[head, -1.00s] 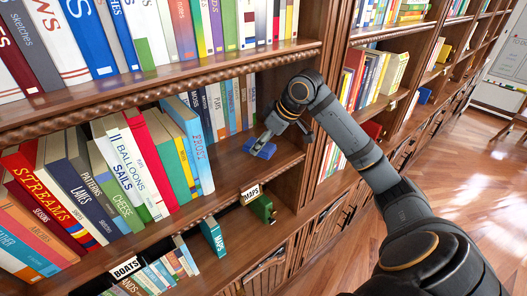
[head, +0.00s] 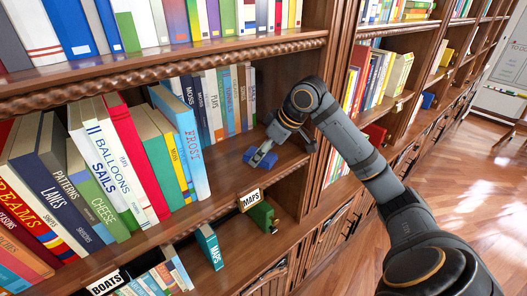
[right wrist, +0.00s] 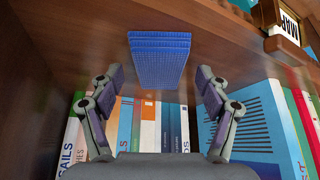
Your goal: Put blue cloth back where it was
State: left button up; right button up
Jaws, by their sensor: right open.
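The blue cloth (head: 262,159) is folded into a small layered block. It lies on the middle shelf, in the free space right of the upright books. My right gripper (head: 258,153) reaches in from the right and sits at the cloth, partly covering it. In the right wrist view the cloth (right wrist: 160,60) lies ahead of the palm, its near end between the two spread fingertips of the gripper (right wrist: 159,77). A gap shows on each side, so the fingers are open and not touching it. My left gripper is not in view.
Books fill the middle shelf (head: 228,182) left of the cloth, with a blue Frost book (head: 190,150) nearest. An upright panel (head: 318,130) closes the bay on the right. Below are a MAPS label (head: 250,200) and a green book (head: 262,217).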

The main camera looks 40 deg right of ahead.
jog(key=shift+d+r, duration=0.1)
pick_arm(q)
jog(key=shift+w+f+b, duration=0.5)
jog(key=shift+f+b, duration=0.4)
jog(key=shift+b, duration=0.05)
pick_arm(e)
jog(key=v, duration=1.2)
